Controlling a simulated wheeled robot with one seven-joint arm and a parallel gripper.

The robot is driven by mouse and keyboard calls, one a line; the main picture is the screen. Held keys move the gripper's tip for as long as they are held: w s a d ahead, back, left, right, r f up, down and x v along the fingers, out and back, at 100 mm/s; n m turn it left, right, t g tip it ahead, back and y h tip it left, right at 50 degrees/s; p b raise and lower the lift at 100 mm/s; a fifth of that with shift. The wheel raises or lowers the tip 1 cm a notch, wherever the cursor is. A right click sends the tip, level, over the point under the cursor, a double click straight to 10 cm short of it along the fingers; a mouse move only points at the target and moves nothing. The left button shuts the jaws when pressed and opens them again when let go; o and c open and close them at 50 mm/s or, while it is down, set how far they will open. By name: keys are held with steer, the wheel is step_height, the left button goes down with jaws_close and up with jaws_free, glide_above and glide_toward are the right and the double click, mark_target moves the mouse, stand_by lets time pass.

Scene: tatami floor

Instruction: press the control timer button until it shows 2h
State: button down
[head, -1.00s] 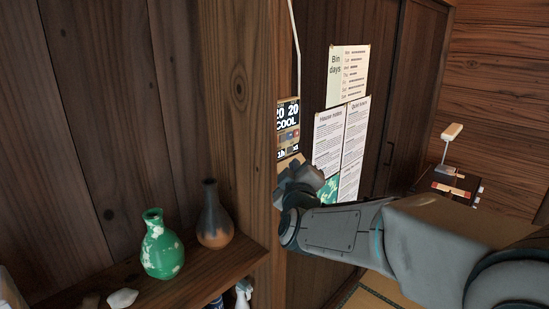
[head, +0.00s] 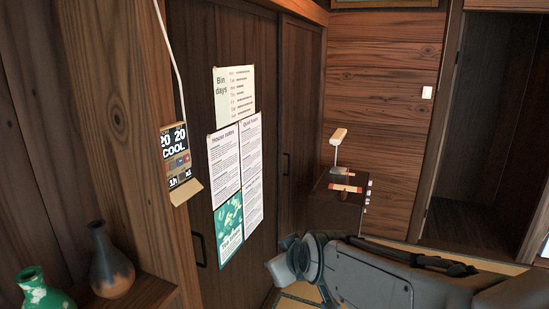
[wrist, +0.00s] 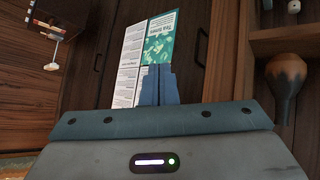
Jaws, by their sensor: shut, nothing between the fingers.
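The control (head: 174,152) hangs on the wooden post at the left of the head view. Its dark screen reads "20 20" and "COOL", with small coloured buttons below. The bottom row seems to read "1h" at left. A tan flap sticks out at its lower edge. My gripper shows in the wrist view (wrist: 158,86) with its blue-grey fingers together and empty. In the head view my arm's end is low and to the right of the control, well apart from it. The control is not visible in the wrist view.
Paper notices (head: 235,165) hang on the dark sliding door right of the control. A shelf at lower left holds a brown vase (head: 111,262) and a green vase (head: 42,292). A small cabinet with a lamp (head: 338,138) stands farther back.

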steer(key=s+d+f+m+g+h, duration=0.1)
steer(key=s+d+f+m+g, duration=0.2)
steer(key=s+d, duration=0.3)
steer(key=s+d+f+m+g+h, duration=0.2)
steer(key=s+d, duration=0.4)
steer(key=s, duration=0.4)
steer(key=shift+s+d+f+m+g, duration=0.2)
steer(key=shift+d+f+m+g, duration=0.2)
steer(key=shift+f+m, duration=0.5)
steer(key=shift+a+r, duration=0.1)
steer(key=shift+r, duration=0.15)
